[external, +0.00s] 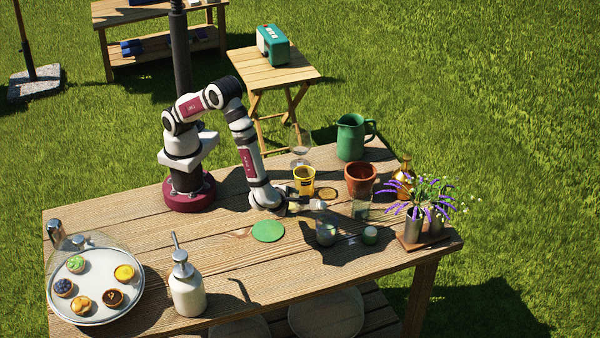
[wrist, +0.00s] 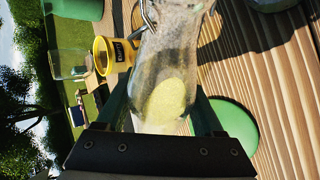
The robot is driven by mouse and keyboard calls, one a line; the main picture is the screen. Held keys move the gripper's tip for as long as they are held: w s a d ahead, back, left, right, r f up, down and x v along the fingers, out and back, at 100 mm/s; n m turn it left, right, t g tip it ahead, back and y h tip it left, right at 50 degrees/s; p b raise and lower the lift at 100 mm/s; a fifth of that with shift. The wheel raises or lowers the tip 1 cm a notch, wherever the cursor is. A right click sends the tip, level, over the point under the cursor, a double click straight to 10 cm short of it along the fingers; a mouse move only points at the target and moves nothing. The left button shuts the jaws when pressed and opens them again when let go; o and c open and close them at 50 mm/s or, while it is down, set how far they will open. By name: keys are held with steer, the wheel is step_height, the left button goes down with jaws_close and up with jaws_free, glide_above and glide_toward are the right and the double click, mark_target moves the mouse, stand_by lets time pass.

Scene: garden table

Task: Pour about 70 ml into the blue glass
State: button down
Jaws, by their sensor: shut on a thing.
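My gripper (external: 292,206) is shut on a clear glass bottle (wrist: 175,60) with pale yellow liquid (wrist: 166,100) in it. In the wrist view the bottle lies between the fingers, with a wire clasp at its far end. In the external view the bottle (external: 306,203) is small and looks tipped nearly on its side, above the table. A small glass (external: 327,234) stands just below and in front of its end; its tint looks greyish, and I cannot tell for sure that it is blue. I see no stream of liquid.
A yellow cup (external: 304,181), a terracotta pot (external: 360,179), a clear glass (external: 361,208) and a stemmed glass (external: 300,150) stand close by. A green disc (external: 268,231) lies left.

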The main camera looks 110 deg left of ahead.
steer(key=shift+w+n+t, duration=0.2)
steer(key=shift+n+t, duration=0.1)
steer(key=shift+t, duration=0.1)
steer(key=shift+w+d+r+n+t+h+b, duration=0.25)
steer(key=shift+w+r+n+t+b, duration=0.45)
steer(key=shift+t, duration=0.4)
steer(key=shift+w+t, duration=0.5)
steer(key=shift+w+f+n+t+b, duration=0.25)
steer(key=shift+n+t+b, duration=0.05)
steer(key=shift+t, duration=0.1)
steer(key=n+t+b, duration=0.1)
steer(key=r+n+t, duration=0.1)
steer(key=t, duration=0.1)
steer(key=shift+w+t+b, duration=0.15)
steer(key=shift+t+b, duration=0.15)
steer(key=shift+b, duration=0.05)
steer(key=shift+w+r+n+t, duration=0.1)
steer(key=shift+r+n+t, duration=0.1)
steer(key=shift+n+t, duration=0.25)
steer(key=shift+w+d+r+n+t+b, duration=0.1)
steer(key=shift+w+r+n+t+b, duration=0.05)
steer(key=shift+r+n+t+b, duration=0.4)
